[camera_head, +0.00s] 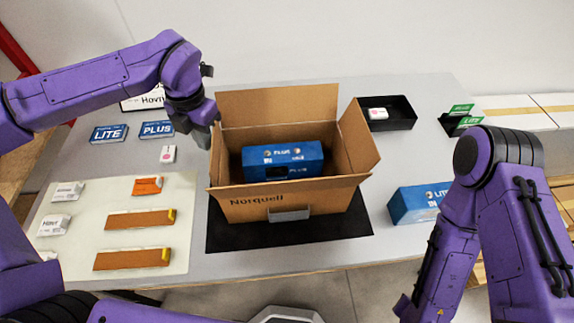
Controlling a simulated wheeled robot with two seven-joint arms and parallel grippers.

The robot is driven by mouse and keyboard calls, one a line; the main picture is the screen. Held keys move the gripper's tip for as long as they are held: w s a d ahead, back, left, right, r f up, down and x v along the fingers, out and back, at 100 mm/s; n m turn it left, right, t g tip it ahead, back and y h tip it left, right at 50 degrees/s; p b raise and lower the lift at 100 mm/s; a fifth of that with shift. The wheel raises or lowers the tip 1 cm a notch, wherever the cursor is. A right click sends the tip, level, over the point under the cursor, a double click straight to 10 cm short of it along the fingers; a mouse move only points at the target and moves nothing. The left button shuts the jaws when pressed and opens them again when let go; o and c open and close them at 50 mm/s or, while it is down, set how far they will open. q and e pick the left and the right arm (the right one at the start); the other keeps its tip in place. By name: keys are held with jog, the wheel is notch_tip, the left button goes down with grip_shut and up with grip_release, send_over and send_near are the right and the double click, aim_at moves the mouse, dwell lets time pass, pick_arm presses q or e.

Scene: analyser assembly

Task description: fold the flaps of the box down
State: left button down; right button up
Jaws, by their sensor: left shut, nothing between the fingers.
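An open brown cardboard box (258,205), marked "Norquell" on its front, stands on a black mat (231,237) in the middle of the table. Its back flap (278,104) stands up, its right flap (358,135) leans up and outward, and its left flap (217,151) is raised beside my gripper. A folded-out front flap edge shows along the near rim. A blue PLUS carton (282,160) lies inside the box. My left gripper (205,133) is shut and empty at the box's left flap; I cannot tell whether it touches. My right gripper is out of view, only its arm shows.
A blue LITE carton (416,203) stands right of the box, near my right arm. A black tray (398,114) with a small white box is behind right. A pale mat (70,258) with several parts lies left. LITE and PLUS cards (109,134) lie behind it.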

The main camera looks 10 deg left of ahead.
pick_arm(q)
jog(key=shift+w+d, duration=0.2)
jog(key=shift+d, duration=0.5)
jog(key=shift+w+d, duration=0.15)
jog(key=shift+d, duration=0.5)
jog(key=w+d+f+b, duration=0.1)
jog(key=d+f+b, duration=0.2)
jog(key=d, duration=0.3)
jog(key=shift+w+f, duration=0.3)
jog(key=shift+f, duration=0.6)
jog(key=shift+d+f, duration=0.1)
jog(key=shift+f, duration=0.1)
notch_tip(320, 180, up, 8)
jog(key=p, duration=0.6)
jog(key=shift+s+f+p, duration=0.15)
jog(key=shift+f+p, duration=0.1)
jog(key=shift+p, duration=0.15)
